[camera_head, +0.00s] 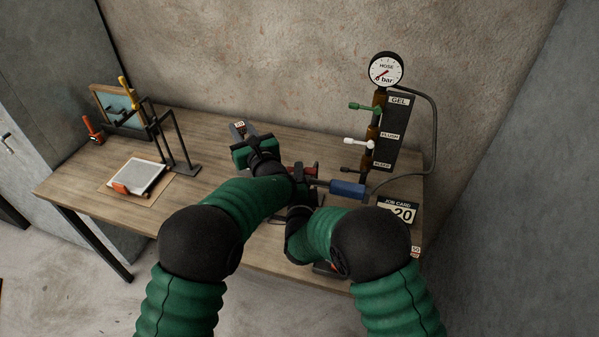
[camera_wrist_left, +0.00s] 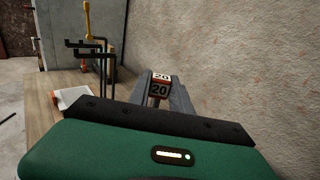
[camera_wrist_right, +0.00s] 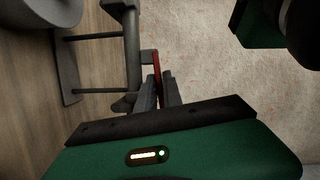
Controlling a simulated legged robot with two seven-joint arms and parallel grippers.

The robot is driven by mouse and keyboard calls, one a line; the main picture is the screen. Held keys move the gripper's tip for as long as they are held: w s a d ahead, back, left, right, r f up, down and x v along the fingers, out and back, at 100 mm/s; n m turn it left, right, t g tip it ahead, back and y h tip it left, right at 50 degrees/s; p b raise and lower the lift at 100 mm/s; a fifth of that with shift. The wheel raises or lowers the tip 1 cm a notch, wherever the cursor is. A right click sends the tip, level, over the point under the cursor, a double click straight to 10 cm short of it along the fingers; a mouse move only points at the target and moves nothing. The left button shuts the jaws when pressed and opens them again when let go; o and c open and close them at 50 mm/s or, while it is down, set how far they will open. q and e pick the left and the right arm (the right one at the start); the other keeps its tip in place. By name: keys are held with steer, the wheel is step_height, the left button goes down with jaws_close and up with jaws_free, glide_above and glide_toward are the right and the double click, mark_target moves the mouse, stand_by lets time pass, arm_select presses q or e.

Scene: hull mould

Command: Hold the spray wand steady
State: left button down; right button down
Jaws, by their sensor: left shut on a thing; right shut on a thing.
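My left gripper (camera_head: 240,130) is shut on a small block marked 20 (camera_wrist_left: 160,88), with white and red-orange faces, held between its fingertips above the back of the table. My right gripper (camera_wrist_right: 158,82) is shut on a narrow red part (camera_wrist_right: 157,66) beside a dark grey frame. What looks like the spray wand, with a blue grip (camera_head: 347,188) and a dark shaft, lies across the right middle of the head view, its hose running to the gauge stand. My forearms hide much around it, and I cannot tell whether the red part belongs to the wand.
A pressure gauge (camera_head: 386,70) tops a valve panel (camera_head: 390,135) with green, white and dark levers. A job card (camera_head: 398,212) reading 20 lies at the right. A black rack (camera_head: 177,150) and a grey-white pad (camera_head: 136,177) stand left on the wooden table (camera_head: 80,190).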

stand_by(0.4)
steer(key=c, duration=1.4)
jaws_free()
steer(key=shift+s, duration=0.1)
steer(key=shift+f, duration=0.1)
steer(key=s, duration=1.1)
steer(key=shift+s+a+r, duration=0.15)
steer(key=shift+s+r, duration=0.25)
steer(key=shift+r, duration=0.05)
